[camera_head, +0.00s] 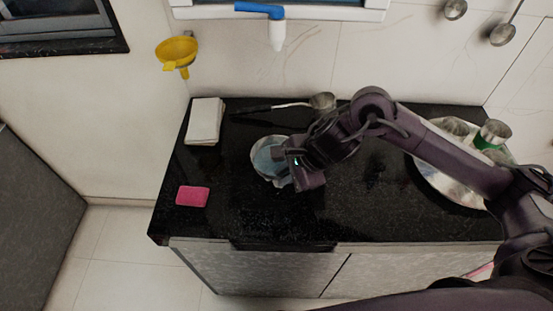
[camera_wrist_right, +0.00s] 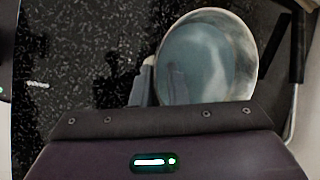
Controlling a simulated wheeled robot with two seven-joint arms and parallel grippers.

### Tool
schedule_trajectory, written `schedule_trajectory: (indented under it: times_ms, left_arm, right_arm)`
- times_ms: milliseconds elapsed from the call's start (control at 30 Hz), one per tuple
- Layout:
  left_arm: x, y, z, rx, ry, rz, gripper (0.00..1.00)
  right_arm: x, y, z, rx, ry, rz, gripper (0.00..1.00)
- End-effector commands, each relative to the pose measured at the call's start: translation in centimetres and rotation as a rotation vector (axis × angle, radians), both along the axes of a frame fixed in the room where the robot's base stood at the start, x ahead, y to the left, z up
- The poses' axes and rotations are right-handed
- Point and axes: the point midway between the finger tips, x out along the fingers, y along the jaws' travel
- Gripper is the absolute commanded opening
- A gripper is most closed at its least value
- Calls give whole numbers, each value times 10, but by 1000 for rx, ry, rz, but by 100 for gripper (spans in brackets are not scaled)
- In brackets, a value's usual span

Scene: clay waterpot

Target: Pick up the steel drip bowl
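The steel drip bowl (camera_head: 262,158) stands on the black counter, left of its middle, with a pale rim and a bluish inside. My right gripper (camera_head: 291,182) is down at the bowl's right and front side and hides part of it. In the right wrist view the bowl (camera_wrist_right: 208,58) lies just ahead of the gripper body. One grey finger (camera_wrist_right: 146,82) shows beside the bowl's left rim, very near or touching it. The other finger is not clearly seen, so the grip on the rim cannot be told. My left gripper is not in view.
A pink sponge (camera_head: 193,196) lies front left, a white block (camera_head: 205,121) back left. A ladle (camera_head: 321,102) lies behind the bowl. The counter's front middle is clear.

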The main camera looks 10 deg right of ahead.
Motion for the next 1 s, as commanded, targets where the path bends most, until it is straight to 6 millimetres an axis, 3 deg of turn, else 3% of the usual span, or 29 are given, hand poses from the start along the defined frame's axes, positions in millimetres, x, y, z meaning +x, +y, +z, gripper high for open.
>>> schedule_trajectory:
  times_ms: [167,300,767,1000]
  left_arm:
    - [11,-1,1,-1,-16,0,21]
    - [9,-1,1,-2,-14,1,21]
    - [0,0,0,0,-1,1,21]
    - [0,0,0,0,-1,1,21]
  right_arm:
    - [0,0,0,0,-1,0,14]
    - [0,0,0,0,-1,0,0]
    - [1,0,2,0,-3,-1,0]
    - [2,1,37,1,-10,1,0]
